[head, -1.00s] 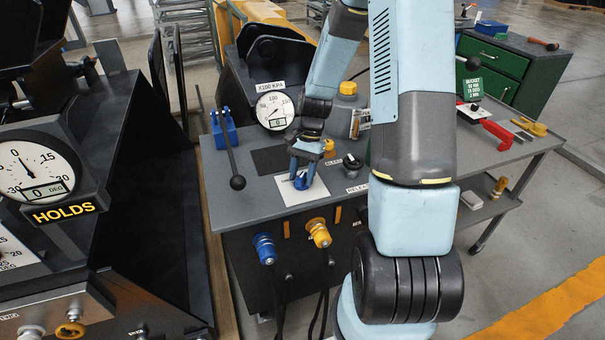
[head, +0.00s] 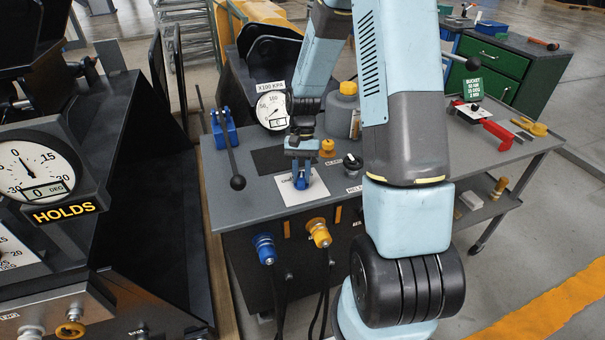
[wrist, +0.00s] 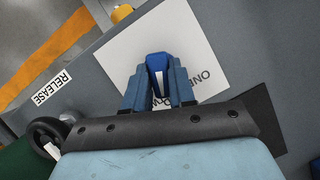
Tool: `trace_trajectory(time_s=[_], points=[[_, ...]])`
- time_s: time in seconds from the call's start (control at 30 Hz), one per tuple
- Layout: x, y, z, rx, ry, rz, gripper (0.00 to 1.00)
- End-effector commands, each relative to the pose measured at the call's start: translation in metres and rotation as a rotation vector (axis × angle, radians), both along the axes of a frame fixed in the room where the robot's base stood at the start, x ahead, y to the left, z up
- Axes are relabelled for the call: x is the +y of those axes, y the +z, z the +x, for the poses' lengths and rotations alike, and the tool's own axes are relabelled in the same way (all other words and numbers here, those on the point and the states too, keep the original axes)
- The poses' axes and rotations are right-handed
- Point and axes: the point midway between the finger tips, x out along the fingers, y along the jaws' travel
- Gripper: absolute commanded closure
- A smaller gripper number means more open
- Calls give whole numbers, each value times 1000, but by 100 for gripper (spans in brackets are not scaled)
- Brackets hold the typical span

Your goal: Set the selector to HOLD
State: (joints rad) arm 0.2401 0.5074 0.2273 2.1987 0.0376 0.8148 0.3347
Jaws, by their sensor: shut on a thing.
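The selector is a blue knob (wrist: 157,62) with a white pointer mark, on a white plate (wrist: 205,45) on the grey bench top. My gripper (wrist: 158,90) is shut on the knob, with one blue finger on each side of it. In the head view my gripper (head: 301,180) points down at the plate and mostly covers the knob. Black lettering shows on the plate beside the knob, partly hidden by a finger. I cannot read a HOLD mark there, nor tell which position the pointer marks.
A black knob (head: 352,162) by the RELEASE label (wrist: 52,87) and a yellow knob (head: 327,147) stand close by. A lever with a black ball (head: 237,182) is to the left, a gauge (head: 272,110) and yellow-capped jar (head: 342,110) behind. Blue and yellow couplers (head: 319,233) are on the front.

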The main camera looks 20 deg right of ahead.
Motion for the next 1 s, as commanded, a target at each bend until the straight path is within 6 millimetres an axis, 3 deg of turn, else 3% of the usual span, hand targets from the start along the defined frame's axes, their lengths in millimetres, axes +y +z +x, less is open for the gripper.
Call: trace_trajectory(time_s=[0.5,1.0], points=[[3,-1,-1,2,330,1,100],[3,-1,-1,3,388,2,100]])
